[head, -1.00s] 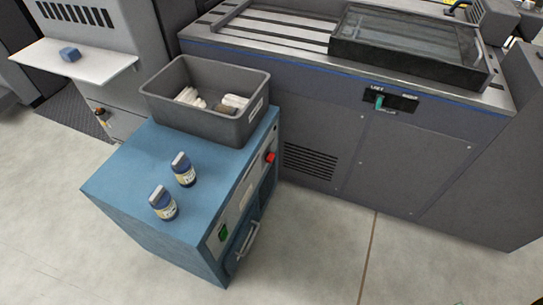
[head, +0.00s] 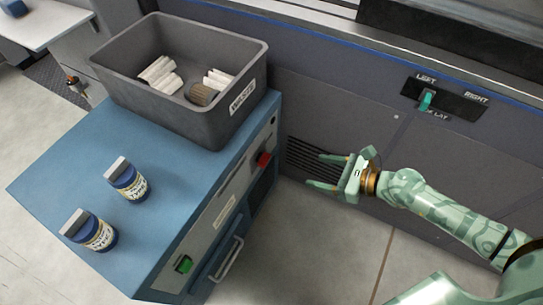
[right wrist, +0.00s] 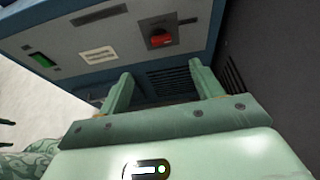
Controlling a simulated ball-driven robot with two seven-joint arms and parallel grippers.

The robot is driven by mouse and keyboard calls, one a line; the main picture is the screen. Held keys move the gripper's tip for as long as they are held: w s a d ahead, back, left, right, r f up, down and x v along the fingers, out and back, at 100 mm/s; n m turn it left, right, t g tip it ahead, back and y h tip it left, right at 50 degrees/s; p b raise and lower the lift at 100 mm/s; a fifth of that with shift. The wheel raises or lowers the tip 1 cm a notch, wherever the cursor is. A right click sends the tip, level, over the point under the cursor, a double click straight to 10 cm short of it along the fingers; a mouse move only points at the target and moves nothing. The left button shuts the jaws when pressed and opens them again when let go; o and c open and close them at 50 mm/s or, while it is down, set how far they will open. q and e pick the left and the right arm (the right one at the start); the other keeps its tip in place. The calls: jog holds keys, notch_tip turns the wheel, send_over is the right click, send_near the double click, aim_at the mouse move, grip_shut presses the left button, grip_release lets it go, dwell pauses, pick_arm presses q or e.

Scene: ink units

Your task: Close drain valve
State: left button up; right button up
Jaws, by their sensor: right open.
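No part is labelled as a drain valve. A small fitting with an orange and black part (head: 74,84) sticks out low on the pale machine at the far left; it is too small to tell its position. A red knob (head: 263,159) is on the front of the blue cabinet, and it also shows in the right wrist view (right wrist: 161,40). My right gripper (head: 318,172) is open and empty, in front of the dark machine's vent and to the right of the red knob. In the right wrist view its fingers (right wrist: 160,73) point toward the cabinet front. My left gripper is not in view.
A grey bin (head: 178,108) with pale rolls stands on the blue cabinet (head: 155,215). A teal lever (head: 425,100) is on the dark machine, labelled LEFT and RIGHT. Floor (head: 330,250) is clear in front.

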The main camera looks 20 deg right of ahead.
aim_at(267, 160)
jog(key=b+x, duration=0.1)
jog(key=x, duration=0.4)
jog(key=b+x, duration=0.1)
jog(key=x, duration=0.4)
jog(key=b+x, duration=0.1)
jog(key=x, duration=0.4)
jog(key=shift+s+d+f+b, duration=0.1)
jog(key=shift+d+f+b, duration=0.1)
jog(key=shift+f+b, duration=0.15)
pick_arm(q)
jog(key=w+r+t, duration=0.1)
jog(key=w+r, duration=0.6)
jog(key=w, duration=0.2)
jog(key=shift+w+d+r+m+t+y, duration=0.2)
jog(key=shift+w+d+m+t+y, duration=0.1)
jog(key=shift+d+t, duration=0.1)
pick_arm(e)
jog(key=shift+w+a+f, duration=0.15)
jog(key=shift+w+a, duration=0.3)
jog(key=shift+w, duration=0.1)
jog(key=c, duration=1)
